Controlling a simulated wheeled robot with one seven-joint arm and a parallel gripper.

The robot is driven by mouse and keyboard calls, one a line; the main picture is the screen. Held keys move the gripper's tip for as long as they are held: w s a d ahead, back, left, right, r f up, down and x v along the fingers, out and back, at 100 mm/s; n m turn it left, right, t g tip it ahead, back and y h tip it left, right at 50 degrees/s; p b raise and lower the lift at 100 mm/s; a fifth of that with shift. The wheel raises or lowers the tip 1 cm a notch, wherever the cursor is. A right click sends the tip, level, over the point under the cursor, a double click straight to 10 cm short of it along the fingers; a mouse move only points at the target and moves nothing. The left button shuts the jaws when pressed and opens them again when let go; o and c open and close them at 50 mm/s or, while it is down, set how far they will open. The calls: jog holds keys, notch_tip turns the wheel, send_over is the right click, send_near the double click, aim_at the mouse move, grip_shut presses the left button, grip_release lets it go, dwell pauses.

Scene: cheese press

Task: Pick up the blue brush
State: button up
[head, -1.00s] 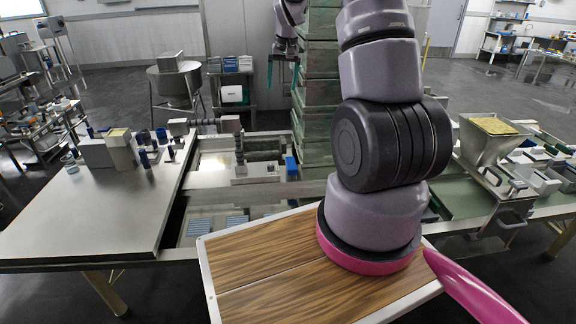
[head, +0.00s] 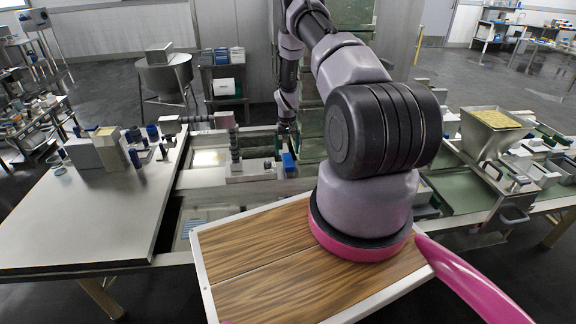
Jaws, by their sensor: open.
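A small blue item (head: 289,164) stands at the back of the middle bench section, right of a grey metal fitting. It may be the blue brush, but it is too small to tell its shape. My gripper (head: 282,144) points down just behind and above it, at the far end of my arm. Its jaws are open, and I see nothing held between them. The fingers are small and dark here, so I cannot tell whether they touch anything.
A grey fitting with a ribbed post (head: 236,150) stands close left of my gripper. A steel table (head: 85,215) at left holds boxes and blue-capped items. A hopper (head: 490,135) stands at right.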

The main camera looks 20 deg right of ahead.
aim_at(288, 159)
jog(key=f, duration=0.5)
jog(key=shift+s+d+f, duration=0.1)
jog(key=shift+d+f, duration=0.1)
jog(key=shift+f, duration=0.2)
grip_shut()
